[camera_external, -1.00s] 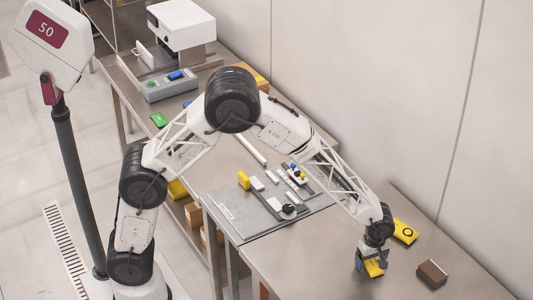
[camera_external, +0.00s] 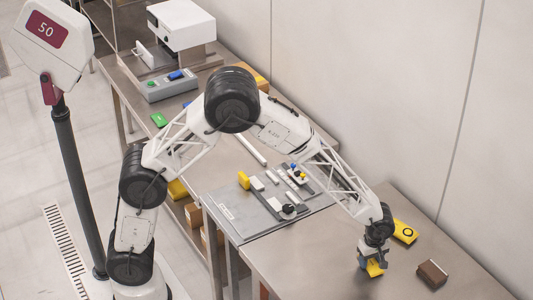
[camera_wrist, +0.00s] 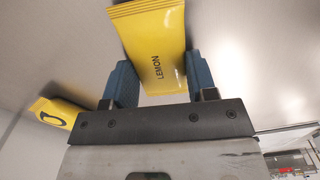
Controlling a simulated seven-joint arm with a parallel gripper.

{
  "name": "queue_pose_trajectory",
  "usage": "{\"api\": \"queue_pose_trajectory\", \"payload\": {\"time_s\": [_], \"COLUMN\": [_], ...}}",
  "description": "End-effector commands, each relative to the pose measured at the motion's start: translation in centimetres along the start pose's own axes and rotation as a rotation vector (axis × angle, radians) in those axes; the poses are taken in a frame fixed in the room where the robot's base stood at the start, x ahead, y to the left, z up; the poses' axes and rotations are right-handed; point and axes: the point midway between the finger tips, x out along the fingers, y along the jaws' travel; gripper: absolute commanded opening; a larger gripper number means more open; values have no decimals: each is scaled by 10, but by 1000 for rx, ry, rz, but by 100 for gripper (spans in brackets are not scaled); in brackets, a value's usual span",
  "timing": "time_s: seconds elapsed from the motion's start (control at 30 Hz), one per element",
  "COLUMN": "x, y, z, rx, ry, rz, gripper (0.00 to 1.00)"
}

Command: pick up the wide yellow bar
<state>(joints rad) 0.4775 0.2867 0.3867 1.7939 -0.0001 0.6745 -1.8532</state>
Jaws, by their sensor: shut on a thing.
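The wide yellow bar (camera_wrist: 150,35) is a flat yellow wrapper printed "LEMON" in the wrist view. My gripper (camera_wrist: 161,72) has its two blue fingers on either side of the bar and is shut on it. I cannot tell whether the bar touches the table.
A brown box (camera_external: 432,274) stands to the right. A grey plate with small parts (camera_external: 240,222) lies to the left. Bare table lies between.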

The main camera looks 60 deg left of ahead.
Motion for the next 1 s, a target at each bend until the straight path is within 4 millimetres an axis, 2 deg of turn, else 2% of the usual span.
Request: {"api": "queue_pose_trajectory", "payload": {"time_s": [0.27,0.43,0.67,1.0], "x": [-15,-37,-38,-43], "y": [0,0,-30,-84], "z": [0,0,-8,-23], "rx": [0,0,0,0], "ry": [-1,-1,0,0], "rz": [2,3,0,0], "gripper": [29,29,29,29]}}
